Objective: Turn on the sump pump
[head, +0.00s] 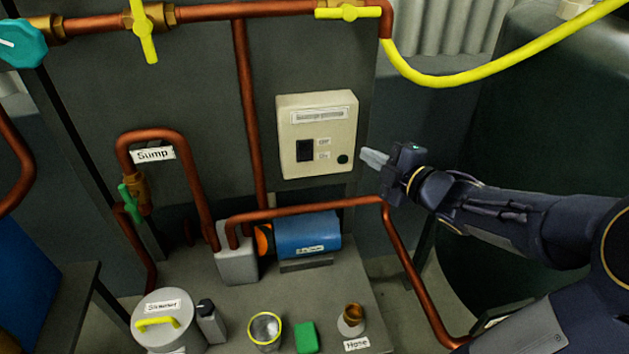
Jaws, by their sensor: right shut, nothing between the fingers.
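A cream control box (317,134) is fixed on the grey wall panel in the middle of the head view. It has a black rocker switch (305,151) with small labels beside it and a dark round button or lamp (343,159) at its lower right. A blue motor-like pump (308,235) stands below the box. My right gripper (365,157) is shut and empty. Its fingertips point left, close to the box's right edge; I cannot tell whether they touch it. My left gripper is not in view.
A copper pipe with a "Sump" label (153,154) and a green valve handle (128,203) is at left. Yellow valve handles (143,32) sit above. A strainer pot (170,325), bottle (210,322), metal cup (265,331) and green block (306,338) stand on the bench.

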